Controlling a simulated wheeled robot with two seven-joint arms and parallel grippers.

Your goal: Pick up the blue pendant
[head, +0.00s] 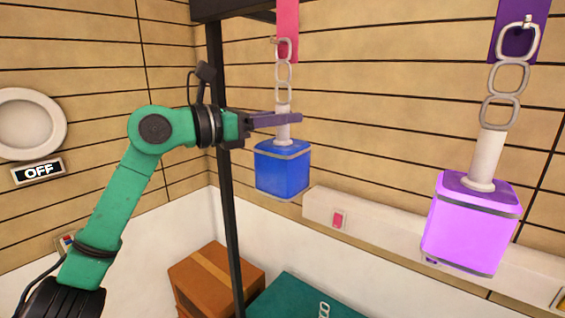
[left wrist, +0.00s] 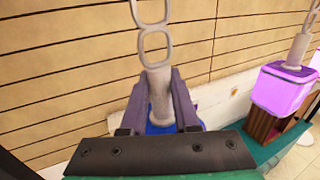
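The blue pendant (head: 281,172) is a blue cube with grey bands and a pale stem on top. It hangs from chain links below a pink strap (head: 288,30) at the centre of the head view. My left gripper (head: 292,119) reaches in from the left, with its purple fingers on either side of the stem, just above the cube. In the left wrist view, the stem fills the space between the fingers (left wrist: 160,88), which appear shut on it. Only a little of the blue cube (left wrist: 158,128) shows there; the gripper hides the rest. My right gripper is not in view.
A glowing purple pendant (head: 470,228) hangs on a chain at the right. A black post (head: 222,150) stands just left of the blue pendant. A brown box (head: 205,278) and a teal box (head: 300,300) are below. A wall ledge (head: 380,225) runs behind.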

